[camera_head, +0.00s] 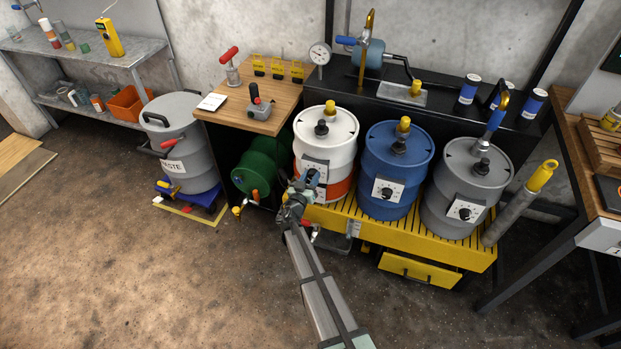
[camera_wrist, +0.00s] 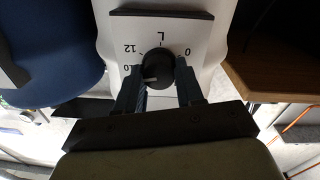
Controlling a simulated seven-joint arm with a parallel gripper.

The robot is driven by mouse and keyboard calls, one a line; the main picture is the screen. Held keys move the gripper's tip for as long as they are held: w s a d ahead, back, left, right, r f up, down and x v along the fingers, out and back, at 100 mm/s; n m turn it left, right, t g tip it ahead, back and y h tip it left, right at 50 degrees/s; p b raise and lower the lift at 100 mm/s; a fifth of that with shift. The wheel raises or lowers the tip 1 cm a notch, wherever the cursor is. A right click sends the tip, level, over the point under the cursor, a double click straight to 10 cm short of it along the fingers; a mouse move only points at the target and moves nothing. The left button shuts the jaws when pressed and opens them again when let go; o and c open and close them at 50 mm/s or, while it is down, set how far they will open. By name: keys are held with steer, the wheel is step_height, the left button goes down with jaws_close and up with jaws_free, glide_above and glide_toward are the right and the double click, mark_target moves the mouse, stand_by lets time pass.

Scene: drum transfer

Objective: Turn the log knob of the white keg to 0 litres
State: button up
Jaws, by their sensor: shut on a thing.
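The white keg (camera_head: 336,152) has an orange-red lower band and stands leftmost of three kegs on the yellow grated platform. Its log plate (camera_head: 316,166) faces my arm and is partly hidden by my gripper (camera_head: 308,181). In the wrist view the plate (camera_wrist: 200,35) appears upside down, with "L", "0", "12" and "10" readable. The black log knob (camera_wrist: 158,68) sits between my fingers, and my gripper (camera_wrist: 161,84) is shut on it. A pale pointer mark on the knob faces the lower left, on the side of the "10", away from the "0". Other numbers are hidden.
The blue keg (camera_head: 397,160) stands close to the right of the white keg, then the grey keg (camera_head: 464,185). A green drum (camera_head: 258,165) lies on its side to the left, below the wooden bench (camera_head: 262,92). The floor (camera_head: 180,280) in front is clear.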

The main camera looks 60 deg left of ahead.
steer(key=n, duration=0.5)
steer(key=shift+n, duration=0.3)
steer(key=n, duration=0.4)
steer(key=shift+f+n+y, duration=0.1)
steer(key=shift+n+y, duration=0.2)
steer(key=shift+n, duration=0.1)
steer(key=n, duration=0.4)
steer(key=shift+n, duration=0.3)
steer(key=n, duration=0.5)
steer(key=shift+n, duration=0.3)
steer(key=n, duration=0.4)
steer(key=shift+f+n, duration=0.1)
steer(key=shift+n, duration=0.3)
steer(key=n, duration=0.5)
steer(key=shift+w+n+g+y, duration=0.1)
steer(key=shift+n+g+y, duration=0.2)
steer(key=shift+g, duration=0.1)
steer(key=n, duration=0.4)
steer(key=shift+d+n, duration=0.1)
steer(key=shift+n, duration=0.2)
steer(key=n, duration=0.4)
steer(key=shift+w+n, duration=0.1)
steer(key=shift+n, duration=0.2)
